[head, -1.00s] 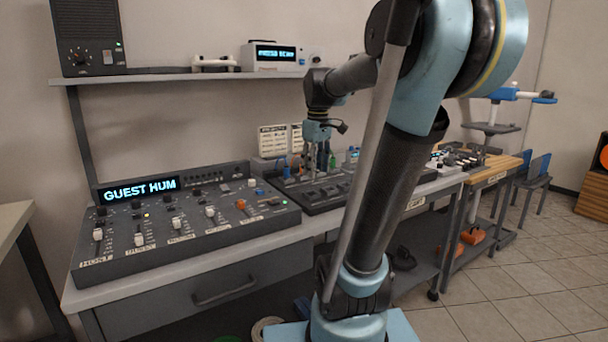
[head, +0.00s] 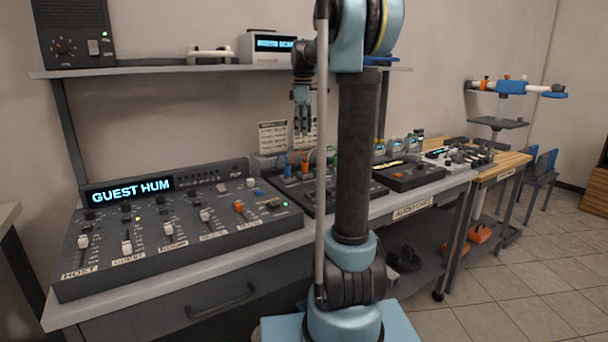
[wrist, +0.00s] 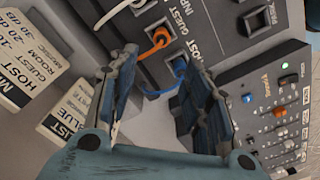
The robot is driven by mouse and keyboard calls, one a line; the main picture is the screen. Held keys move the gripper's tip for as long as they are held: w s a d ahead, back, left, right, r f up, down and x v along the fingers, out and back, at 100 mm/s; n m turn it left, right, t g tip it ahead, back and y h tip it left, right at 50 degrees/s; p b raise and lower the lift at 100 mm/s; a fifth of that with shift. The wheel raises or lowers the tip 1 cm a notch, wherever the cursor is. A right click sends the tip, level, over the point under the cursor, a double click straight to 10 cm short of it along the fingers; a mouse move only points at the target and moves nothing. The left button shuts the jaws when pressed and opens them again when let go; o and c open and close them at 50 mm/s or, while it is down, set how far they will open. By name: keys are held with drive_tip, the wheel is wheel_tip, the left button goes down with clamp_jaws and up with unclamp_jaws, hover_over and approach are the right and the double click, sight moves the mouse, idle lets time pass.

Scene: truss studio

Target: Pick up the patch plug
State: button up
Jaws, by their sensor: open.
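Several coloured patch plugs stand in the patch panel (head: 322,195) on the bench; I cannot tell which one the task means. In the head view a blue plug (head: 287,168) and an orange plug (head: 304,163) show, with a green one (head: 335,156) partly behind my arm. In the wrist view the orange plug (wrist: 159,38) sits in the GUEST socket and the blue plug (wrist: 180,66) in the HOST socket, each with its cable. My gripper (head: 302,132) hangs above the panel, open and empty, pointing down. Its fingers (wrist: 162,72) frame the blue plug from above, apart from it.
A mixer console (head: 170,225) reading GUEST HUM stands left of the panel. Label cards (head: 273,137) stand behind it. A shelf (head: 180,73) with devices runs above the bench, near my gripper. A dark box (head: 412,176) lies to the right.

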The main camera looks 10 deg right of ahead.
sight(304, 162)
drive_tip(key=f, duration=1.5)
drive_tip(key=shift+s+d, duration=0.1)
drive_tip(key=shift+d, duration=0.15)
clamp_jaws()
